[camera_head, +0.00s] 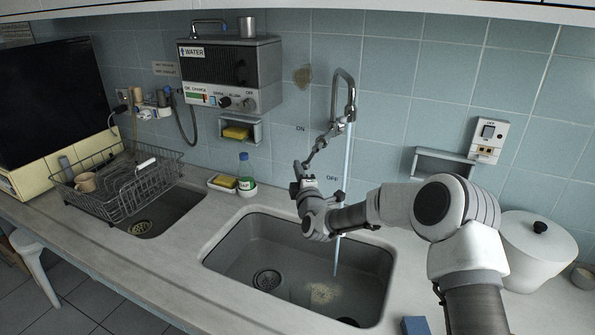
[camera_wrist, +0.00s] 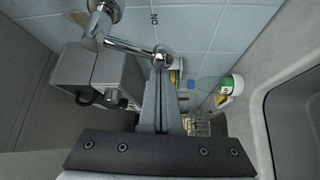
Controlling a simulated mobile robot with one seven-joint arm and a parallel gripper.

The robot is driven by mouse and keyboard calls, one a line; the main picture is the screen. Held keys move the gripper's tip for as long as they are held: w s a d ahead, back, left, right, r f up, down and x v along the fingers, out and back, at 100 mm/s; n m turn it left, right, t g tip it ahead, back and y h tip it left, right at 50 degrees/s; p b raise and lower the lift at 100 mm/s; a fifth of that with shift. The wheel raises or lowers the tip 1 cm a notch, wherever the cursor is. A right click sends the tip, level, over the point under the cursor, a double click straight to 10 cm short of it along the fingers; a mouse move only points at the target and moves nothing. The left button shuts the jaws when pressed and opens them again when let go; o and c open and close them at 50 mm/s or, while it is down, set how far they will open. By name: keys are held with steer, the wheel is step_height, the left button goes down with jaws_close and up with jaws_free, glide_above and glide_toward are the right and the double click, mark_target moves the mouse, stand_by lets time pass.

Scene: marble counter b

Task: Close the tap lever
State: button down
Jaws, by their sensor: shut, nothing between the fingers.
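The metal tap (camera_head: 344,95) is on the tiled wall above the right sink, and a stream of water (camera_head: 346,180) runs from it into the basin. Its lever (camera_head: 318,146) slants down to the left, between the wall marks "ON" (camera_head: 300,128) and "OFF" (camera_head: 333,179). My gripper (camera_head: 297,166) is at the lever's lower left end, shut and empty. In the wrist view the lever (camera_wrist: 132,47) reaches from the tap body (camera_wrist: 100,25) to the tips of my shut fingers (camera_wrist: 160,66). I cannot tell whether they touch.
The right sink (camera_head: 240,252) lies below my arm. A green-labelled bottle (camera_head: 246,178) and sponge (camera_head: 224,182) stand behind it. A water heater (camera_head: 232,75) hangs at left, above a dish rack (camera_head: 125,185). A white pot (camera_head: 535,250) stands at right.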

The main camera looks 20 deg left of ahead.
steer(key=shift+d+f+n+g+b, duration=0.4)
steer(key=shift+n+b, duration=0.4)
steer(key=shift+b, duration=0.95)
steer(key=shift+s+d+f+n+g+h+b, duration=0.15)
steer(key=shift+d+n+g+h+b, duration=0.45)
steer(key=shift+d+n+g+h, duration=0.6)
steer(key=shift+t, duration=0.3)
steer(key=shift+f, duration=0.1)
